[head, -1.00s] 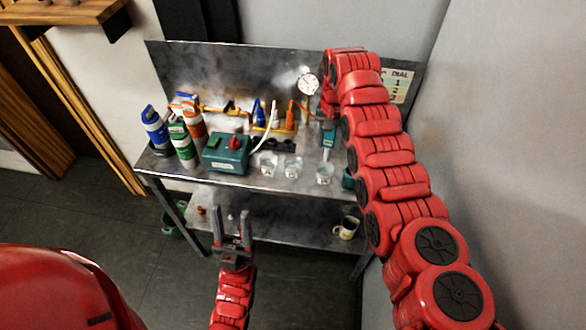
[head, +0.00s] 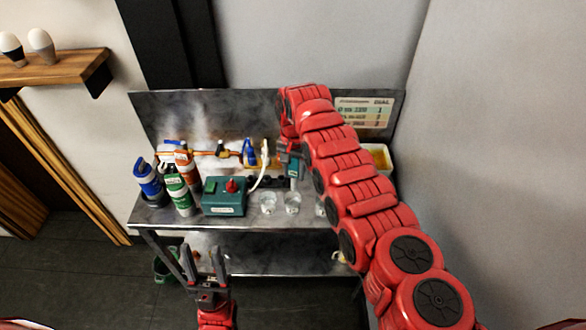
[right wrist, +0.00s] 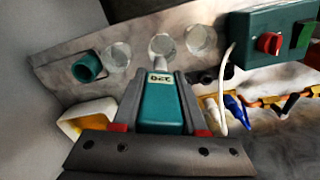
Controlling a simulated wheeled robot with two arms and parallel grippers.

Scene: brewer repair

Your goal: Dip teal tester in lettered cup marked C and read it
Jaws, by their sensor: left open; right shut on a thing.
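My right gripper (right wrist: 160,128) is shut on the teal tester (right wrist: 162,105), which also shows in the head view (head: 294,167). Its pale probe points at the middle of three clear cups (right wrist: 162,46). I cannot tell whether the tip is in that cup or just above it. The tester's small display shows dark digits that I cannot read surely. In the head view the left cup (head: 268,203), middle cup (head: 292,204) and right cup (head: 320,208) stand in a row; the right one is partly behind my arm. Their letters are not legible. My left gripper (head: 204,262) is open and empty before the bench.
A teal box with a red knob (head: 224,196) stands left of the cups, with several bottles (head: 176,194) further left. A white hose (head: 264,165) curves behind the cups. A chart (head: 364,112) hangs behind.

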